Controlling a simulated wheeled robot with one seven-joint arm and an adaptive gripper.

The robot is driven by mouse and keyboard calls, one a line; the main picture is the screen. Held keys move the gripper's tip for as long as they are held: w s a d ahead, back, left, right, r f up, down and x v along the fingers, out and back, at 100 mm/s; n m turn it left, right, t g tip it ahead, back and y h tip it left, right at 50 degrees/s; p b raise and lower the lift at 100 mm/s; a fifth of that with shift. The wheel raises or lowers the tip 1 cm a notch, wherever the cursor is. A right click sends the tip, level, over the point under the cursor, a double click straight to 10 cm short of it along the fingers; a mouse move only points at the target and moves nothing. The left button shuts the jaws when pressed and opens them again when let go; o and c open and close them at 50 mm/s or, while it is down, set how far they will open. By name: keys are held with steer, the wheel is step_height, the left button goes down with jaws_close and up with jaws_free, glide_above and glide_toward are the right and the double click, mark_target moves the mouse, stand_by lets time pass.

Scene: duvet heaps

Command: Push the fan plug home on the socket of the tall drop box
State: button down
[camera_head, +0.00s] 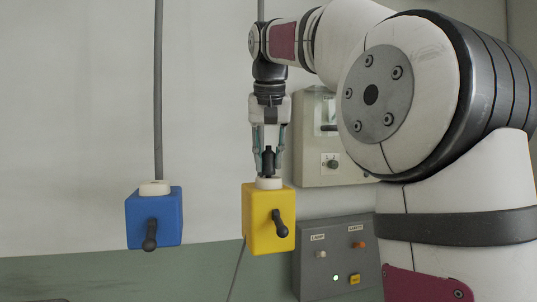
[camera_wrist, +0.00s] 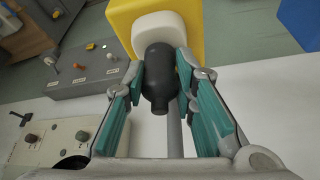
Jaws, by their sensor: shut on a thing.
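The yellow drop box (camera_head: 262,235) hangs on a grey pole and looks slightly taller than the blue one. A white socket (camera_head: 269,183) sits on its top. My gripper (camera_head: 268,158) points down above it, shut on a dark plug (camera_head: 268,162). In the wrist view, the black plug (camera_wrist: 160,85) lies between the teal finger pads, its far end at the white socket (camera_wrist: 158,28) of the yellow box (camera_wrist: 203,25). The plug looks upright and lined up with the socket. The contact is hidden, so I cannot tell how deep it sits.
A blue drop box (camera_head: 153,215) with a white top socket hangs to the left. Both boxes have black front levers. A grey panel (camera_head: 315,262) with switches and a lit green lamp stands to the right. A beige wall unit (camera_head: 312,150) is behind my gripper.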

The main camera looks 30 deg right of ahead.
steer(key=shift+f, duration=0.2)
steer(key=c, duration=1.2)
jaws_free()
steer(key=shift+c, duration=0.2)
steer(key=v, duration=1.1)
steer(key=shift+r, duration=0.4)
steer(key=shift+s+a, duration=0.1)
